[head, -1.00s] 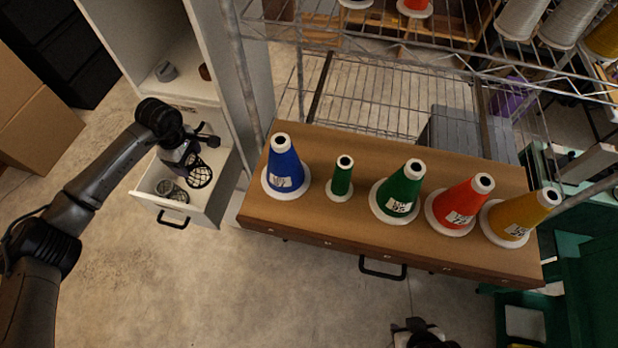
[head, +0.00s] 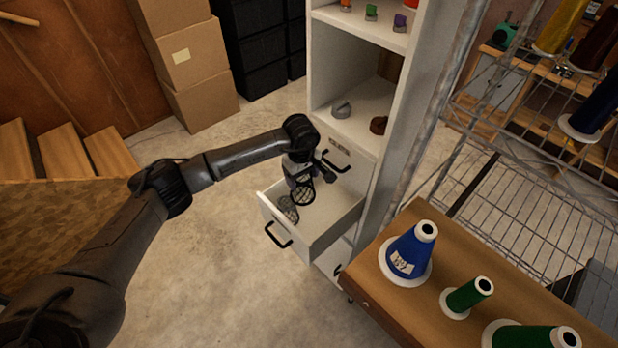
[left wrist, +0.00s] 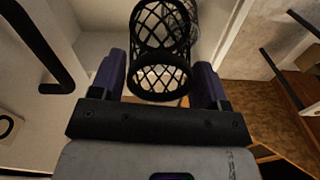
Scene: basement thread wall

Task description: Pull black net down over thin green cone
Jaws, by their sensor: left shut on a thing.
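My left gripper (head: 301,183) is shut on a black net (head: 304,194), an open mesh sleeve with dark rims, above the open white drawer. In the left wrist view the net (left wrist: 160,75) sits between the two purple-sided fingers of my left gripper (left wrist: 160,88). A second dark net (head: 288,209) lies in the drawer just below and left of the held one. The thin green cone (head: 466,296) stands upright on the brown worktop at the lower right, with a white base, well away from my left gripper. My right gripper is out of view.
The white drawer (head: 335,228) sticks out of a tall white cabinet (head: 401,122). A blue cone (head: 408,254) and a wider green cone (head: 525,338) flank the thin one on the worktop (head: 385,297). Wire shelving (head: 520,185) stands behind. The floor left of the drawer is clear.

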